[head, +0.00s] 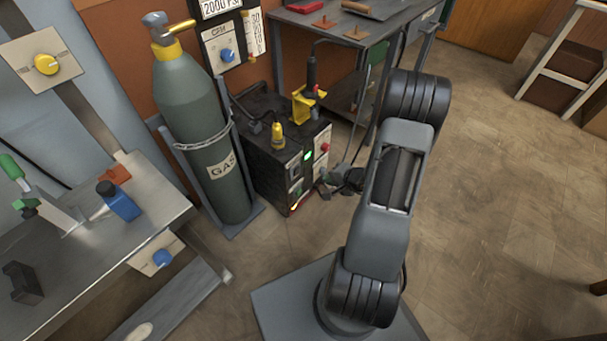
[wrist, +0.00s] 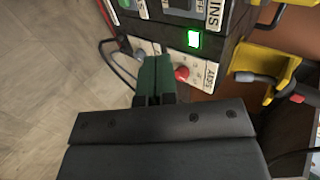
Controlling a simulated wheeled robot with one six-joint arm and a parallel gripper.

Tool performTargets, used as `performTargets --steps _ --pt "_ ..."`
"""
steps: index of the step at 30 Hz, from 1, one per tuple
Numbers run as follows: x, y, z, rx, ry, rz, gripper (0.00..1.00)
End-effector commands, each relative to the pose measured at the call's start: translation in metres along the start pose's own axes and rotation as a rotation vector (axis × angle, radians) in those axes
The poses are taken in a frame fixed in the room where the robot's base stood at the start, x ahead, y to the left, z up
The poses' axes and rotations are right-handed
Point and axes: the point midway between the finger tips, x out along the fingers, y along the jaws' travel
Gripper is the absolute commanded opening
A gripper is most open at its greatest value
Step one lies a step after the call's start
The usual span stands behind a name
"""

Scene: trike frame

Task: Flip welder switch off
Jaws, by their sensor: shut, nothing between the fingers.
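The welder (head: 270,158) is a black box on the floor beside the gas cylinder. Its front panel has a lit green light (head: 308,155), also bright in the wrist view (wrist: 194,38). In the wrist view, part of a switch (wrist: 178,4) by an "OFF" label shows at the top edge; its position cannot be told. "MAINS" and "AMPS" labels and a red knob (wrist: 182,73) also show. My gripper (head: 328,184) is close to the panel's lower part. In the wrist view its green fingers (wrist: 155,62) are shut and empty, beside the red knob; contact cannot be told.
A grey-green gas cylinder (head: 201,130) stands left of the welder. A yellow clamp (head: 306,102) sits on the welder's top, and cables hang by the panel. A metal table (head: 345,27) stands behind, and a workbench (head: 75,255) at left.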

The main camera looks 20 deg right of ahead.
Motion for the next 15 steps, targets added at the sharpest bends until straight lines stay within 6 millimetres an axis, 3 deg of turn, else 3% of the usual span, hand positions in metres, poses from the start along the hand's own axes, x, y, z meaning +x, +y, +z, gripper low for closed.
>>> performTargets --steps 8,15 --pt "0.005 0.0 0.001 -0.001 -0.003 0.0 0.0" --pt "0.04 0.002 0.002 -0.002 -0.006 0.001 0.0"
